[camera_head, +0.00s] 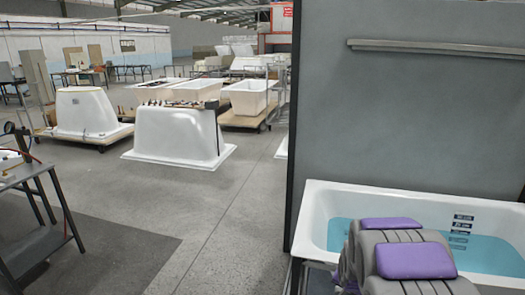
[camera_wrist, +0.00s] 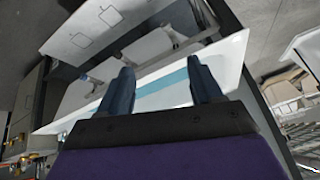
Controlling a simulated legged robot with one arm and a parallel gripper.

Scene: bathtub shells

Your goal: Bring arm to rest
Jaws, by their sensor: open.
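My gripper (camera_wrist: 160,66) shows in the wrist view as two dark blue fingers standing well apart, with nothing held between them. Behind the fingers lies a white tub (camera_wrist: 235,52) with a blue-green band of water, seen tilted in the wrist view. In the head view my grey and purple arm is at the lower right, in front of the white bathtub (camera_head: 322,205) with blue water. The fingers do not show in the head view. I cannot tell the distance from the fingers to the tub.
A grey wall panel (camera_head: 420,110) with a rail (camera_head: 435,48) stands behind the bathtub. White tub shells (camera_head: 175,135) stand on the floor at the back left. A metal table (camera_head: 22,172) is at the left edge. The concrete floor (camera_head: 205,215) in the middle is clear.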

